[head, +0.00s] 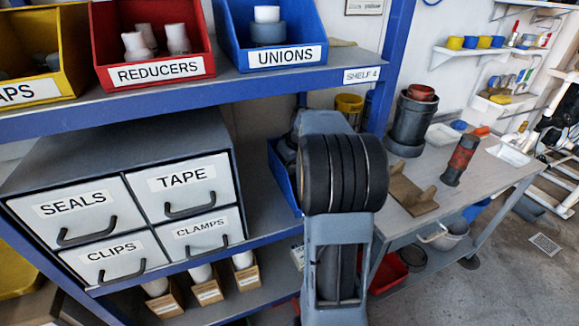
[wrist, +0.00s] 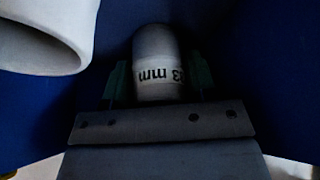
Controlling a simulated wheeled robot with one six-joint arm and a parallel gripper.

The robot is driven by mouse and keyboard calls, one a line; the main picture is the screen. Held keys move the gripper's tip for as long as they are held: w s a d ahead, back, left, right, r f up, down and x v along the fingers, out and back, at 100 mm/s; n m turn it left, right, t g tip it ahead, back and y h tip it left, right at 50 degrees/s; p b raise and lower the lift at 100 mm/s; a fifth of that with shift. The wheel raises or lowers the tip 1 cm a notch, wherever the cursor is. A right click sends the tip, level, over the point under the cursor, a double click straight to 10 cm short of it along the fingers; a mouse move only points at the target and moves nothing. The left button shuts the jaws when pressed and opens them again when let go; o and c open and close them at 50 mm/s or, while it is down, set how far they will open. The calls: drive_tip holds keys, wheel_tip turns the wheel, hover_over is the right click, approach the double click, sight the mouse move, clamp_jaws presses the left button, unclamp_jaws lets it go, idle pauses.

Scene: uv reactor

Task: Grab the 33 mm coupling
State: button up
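The white coupling (wrist: 157,62) stands in the lower middle of the wrist view. Its label reads upside down as "33 mm", with part of the first digit turned out of sight. My gripper (wrist: 159,82) has its two dark green fingers on either side of the coupling. Thin dark gaps seem to show between the fingers and the coupling, so it looks open around it. In the head view my own arm covers the gripper and the coupling. A blue bin (head: 283,178) shows partly behind the arm on the middle shelf.
A larger white tube (wrist: 45,35) is close at the upper left of the wrist view. Blue bin walls (wrist: 265,75) surround the fingers. The shelf above (head: 240,85) and a grey drawer cabinet (head: 120,200) flank the arm's left. A workbench (head: 480,185) is to the right.

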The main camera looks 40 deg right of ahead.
drive_tip(key=c, duration=0.5)
drive_tip(key=shift+r, duration=0.1)
